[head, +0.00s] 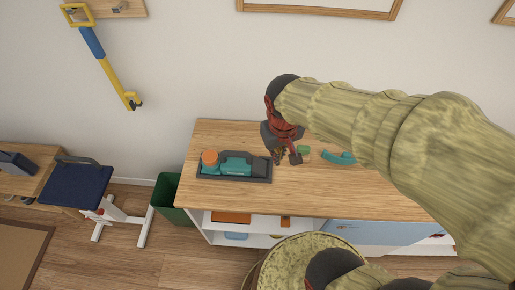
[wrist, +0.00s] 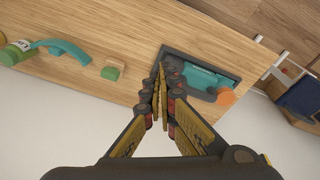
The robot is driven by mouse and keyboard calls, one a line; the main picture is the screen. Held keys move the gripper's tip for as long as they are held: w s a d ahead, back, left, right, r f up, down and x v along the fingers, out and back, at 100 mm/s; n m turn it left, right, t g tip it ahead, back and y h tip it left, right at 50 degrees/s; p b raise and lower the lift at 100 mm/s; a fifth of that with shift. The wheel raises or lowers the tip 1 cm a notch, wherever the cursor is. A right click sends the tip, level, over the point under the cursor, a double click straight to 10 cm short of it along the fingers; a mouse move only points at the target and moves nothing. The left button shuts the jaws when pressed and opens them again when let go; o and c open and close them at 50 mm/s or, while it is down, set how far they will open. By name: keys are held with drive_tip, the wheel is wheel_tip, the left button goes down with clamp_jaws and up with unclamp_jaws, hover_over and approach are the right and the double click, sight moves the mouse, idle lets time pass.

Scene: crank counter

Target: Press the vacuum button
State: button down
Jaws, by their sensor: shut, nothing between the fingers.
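A teal vacuum (head: 236,164) with an orange round end lies in a dark grey tray (head: 232,179) on the wooden counter. My gripper (head: 279,158) is shut and empty, pointing down by the tray's right end in the head view. The wrist view shows its fingertips (wrist: 160,72) together near the tray's corner. I cannot tell whether they touch anything.
A green block (head: 304,149) and a teal curved object (head: 339,157) lie on the counter (head: 318,188), right of my gripper. A green bin (head: 171,200) stands left of the counter. A blue-seated chair (head: 77,184) is farther left. The front of the counter is clear.

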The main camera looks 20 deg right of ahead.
drive_tip(key=w+f+m, duration=0.2)
drive_tip(key=w+f, duration=0.9)
drive_tip(key=f, duration=0.1)
drive_tip(key=w+r+m+t, duration=0.1)
drive_tip(key=w+m+t, duration=0.1)
drive_tip(key=w, duration=0.4)
drive_tip(key=shift+w+r+m+h, duration=0.2)
drive_tip(key=shift+w+m+h, duration=0.1)
drive_tip(key=shift+w+m, duration=0.1)
drive_tip(key=b+x, duration=0.3)
drive_tip(key=x, duration=0.6)
drive_tip(key=shift+f, duration=0.35)
drive_tip(key=shift+s+f, duration=0.1)
drive_tip(key=shift+f, duration=0.2)
drive_tip(key=shift+s+a+b, duration=0.25)
drive_tip(key=shift+s+a, duration=0.1)
drive_tip(key=shift+s, duration=0.55)
drive_tip(key=shift+s+a+b, duration=0.25)
drive_tip(key=shift+s+a, duration=0.1)
drive_tip(key=shift+s, duration=0.5)
